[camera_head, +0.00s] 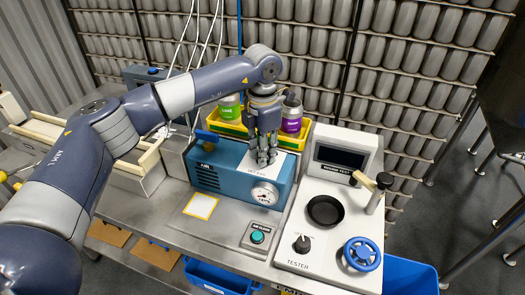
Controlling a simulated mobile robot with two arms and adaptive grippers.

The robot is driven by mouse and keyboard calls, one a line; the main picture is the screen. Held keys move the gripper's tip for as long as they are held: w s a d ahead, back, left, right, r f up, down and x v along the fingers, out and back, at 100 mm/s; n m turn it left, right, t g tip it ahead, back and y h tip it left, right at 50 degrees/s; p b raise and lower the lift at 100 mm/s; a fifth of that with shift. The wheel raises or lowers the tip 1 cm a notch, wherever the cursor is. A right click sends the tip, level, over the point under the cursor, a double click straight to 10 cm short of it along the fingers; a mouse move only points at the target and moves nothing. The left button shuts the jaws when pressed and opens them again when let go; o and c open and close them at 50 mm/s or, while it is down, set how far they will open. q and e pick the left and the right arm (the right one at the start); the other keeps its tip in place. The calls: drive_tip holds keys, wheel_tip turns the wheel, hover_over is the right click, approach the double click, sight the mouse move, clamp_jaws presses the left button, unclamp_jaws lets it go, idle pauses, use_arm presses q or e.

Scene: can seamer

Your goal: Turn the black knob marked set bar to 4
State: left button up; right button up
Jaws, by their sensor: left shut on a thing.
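My left gripper (263,157) comes down from above onto the white plate (246,170) on top of the blue air unit (205,176). Its fingers are shut on the black knob there, which they almost wholly hide; its marking and setting cannot be read. A round white gauge (265,194) sits on the front of the unit, just below the gripper; its needle is too small to read. My right gripper is not in view.
The white tester (325,268) at right has its own black knob (302,244), a blue handwheel (361,254), a dark round recess (325,211) and a lever (376,190). A green button (257,237) is in front. A yellow tray (231,129) with cans stands behind.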

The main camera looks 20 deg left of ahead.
use_arm(q)
drive_tip(key=o, duration=1.1)
drive_tip(key=shift+r, duration=0.1)
wheel_tip(320, 180, up, 12)
drive_tip(key=shift+f, duration=0.1)
